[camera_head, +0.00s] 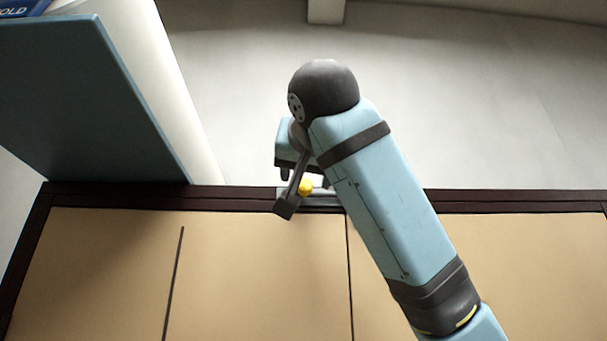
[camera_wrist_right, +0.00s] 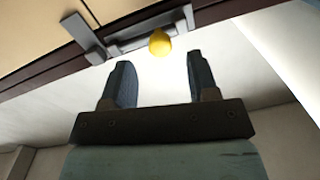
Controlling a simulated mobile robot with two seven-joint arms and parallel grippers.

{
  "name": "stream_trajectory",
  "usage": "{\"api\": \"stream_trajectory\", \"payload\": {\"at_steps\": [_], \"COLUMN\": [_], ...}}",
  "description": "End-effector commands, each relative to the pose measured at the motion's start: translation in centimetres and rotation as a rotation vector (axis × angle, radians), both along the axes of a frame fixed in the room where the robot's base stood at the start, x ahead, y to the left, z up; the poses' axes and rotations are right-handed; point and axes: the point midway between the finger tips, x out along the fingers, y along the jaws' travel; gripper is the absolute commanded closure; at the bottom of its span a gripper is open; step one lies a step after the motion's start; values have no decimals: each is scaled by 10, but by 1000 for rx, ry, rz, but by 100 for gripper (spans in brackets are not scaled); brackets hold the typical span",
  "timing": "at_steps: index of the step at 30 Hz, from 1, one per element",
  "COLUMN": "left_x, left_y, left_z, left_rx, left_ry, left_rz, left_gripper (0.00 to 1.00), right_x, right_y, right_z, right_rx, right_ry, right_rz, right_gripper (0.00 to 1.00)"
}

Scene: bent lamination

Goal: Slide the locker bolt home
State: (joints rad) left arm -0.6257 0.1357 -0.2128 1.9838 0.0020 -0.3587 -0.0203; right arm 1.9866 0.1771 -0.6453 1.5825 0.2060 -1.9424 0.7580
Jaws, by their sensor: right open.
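The locker bolt is a grey metal bar on a grey mount (camera_head: 325,201) along the dark top frame of the locker. Its yellow knob (camera_head: 305,187) shows near the middle of the head view. In the right wrist view the knob (camera_wrist_right: 160,44) stands out from the bolt mount (camera_wrist_right: 138,38). My right gripper (camera_head: 303,178) is open and empty at the bolt. In the right wrist view its two dark fingers (camera_wrist_right: 158,62) point at the knob, which sits just beyond and between the tips. My right arm hides part of the bolt. My left gripper is not seen.
A dark grey angled bar (camera_head: 286,205) crosses the frame beside the knob; it also shows in the right wrist view (camera_wrist_right: 85,38). Tan locker panels (camera_head: 260,270) lie below the dark frame (camera_head: 120,196). A blue-grey panel (camera_head: 85,100) stands at upper left.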

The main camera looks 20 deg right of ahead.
Motion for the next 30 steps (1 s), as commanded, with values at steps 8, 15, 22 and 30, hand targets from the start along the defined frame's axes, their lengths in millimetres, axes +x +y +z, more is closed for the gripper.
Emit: {"api": "stream_trajectory", "payload": {"at_steps": [8, 15, 22, 30], "left_x": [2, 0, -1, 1], "left_y": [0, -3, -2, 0], "left_z": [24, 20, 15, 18], "left_rx": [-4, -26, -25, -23], "left_ry": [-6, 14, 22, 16], "left_rz": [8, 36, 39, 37], "left_gripper": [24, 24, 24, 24], "right_x": [50, 68, 69, 68], "right_y": [-12, -16, -16, -16], "right_z": [2, 0, -1, -1], "right_rx": [0, 0, 1, 1], "right_ry": [-1, -2, -2, -2], "right_rz": [-2, -1, 0, 0], "right_gripper": [46, 46, 46, 96]}}
